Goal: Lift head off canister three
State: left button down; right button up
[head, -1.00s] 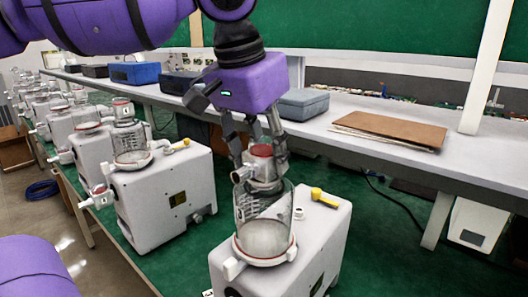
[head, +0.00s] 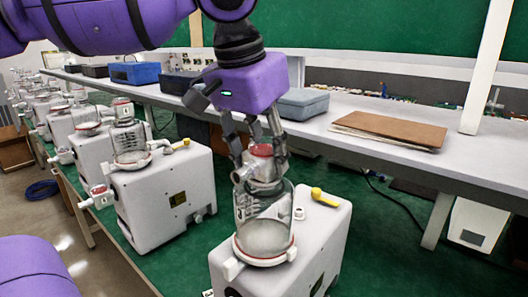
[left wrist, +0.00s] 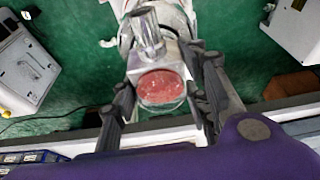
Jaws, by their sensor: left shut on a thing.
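The nearest canister is a clear glass jar (head: 262,222) standing upright on a white pump box (head: 325,240) with a yellow lever (head: 325,196). Its metal head (head: 262,170) has a red top and a side spout. My left gripper (head: 261,155) comes down from above, its fingers shut on either side of the head. In the left wrist view the red-topped head (left wrist: 162,86) is between the fingers (left wrist: 167,100), with the spout pointing up the picture. The head is at the jar's mouth; I cannot tell whether there is a gap. My right gripper is not in view.
Several similar pumps stand in a row to the left, the closest being a white box (head: 170,195). A shelf (head: 380,145) runs behind, with a brown folder (head: 390,128), a grey case (head: 303,103) and a blue case (head: 135,73). Green surface shows between pumps.

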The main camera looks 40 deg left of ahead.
pick_arm(q)
jog(key=shift+r, duration=0.1)
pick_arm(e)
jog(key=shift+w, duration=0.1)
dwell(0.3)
pick_arm(q)
jog(key=shift+r+p, duration=0.65)
jog(key=shift+r, duration=1.85)
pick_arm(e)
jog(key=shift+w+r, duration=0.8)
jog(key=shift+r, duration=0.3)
pick_arm(q)
jog(key=shift+a+f, duration=0.1)
